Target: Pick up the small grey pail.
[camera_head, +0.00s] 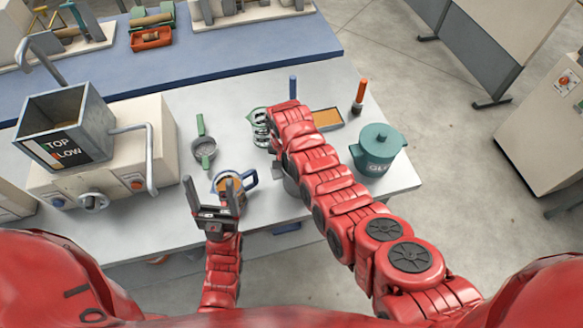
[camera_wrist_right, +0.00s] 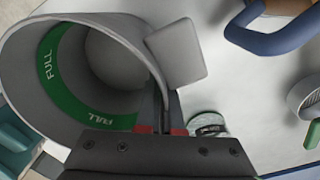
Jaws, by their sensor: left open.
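The small grey pail (camera_wrist_right: 32,85) has a green inner band marked FULL and fills the left of the right wrist view. In the head view only a bit of the pail (camera_head: 291,187) shows beside my right arm. My right gripper (camera_wrist_right: 163,108) has its fingers close together on either side of the pail's wall at the rim and looks shut on it. A pale grey plate beside the rim hides part of the wall. The head view hides most of this gripper. My left gripper (camera_head: 212,190) is open and empty, near the table's front edge.
A blue-handled jug (camera_head: 248,180) stands just beyond my left gripper. A green-handled strainer (camera_head: 203,146) lies behind it. A teal lidded pot (camera_head: 377,150) stands right of my right arm. A hopper machine (camera_head: 64,125) takes up the left. An orange-filled tray (camera_head: 327,119) lies farther back.

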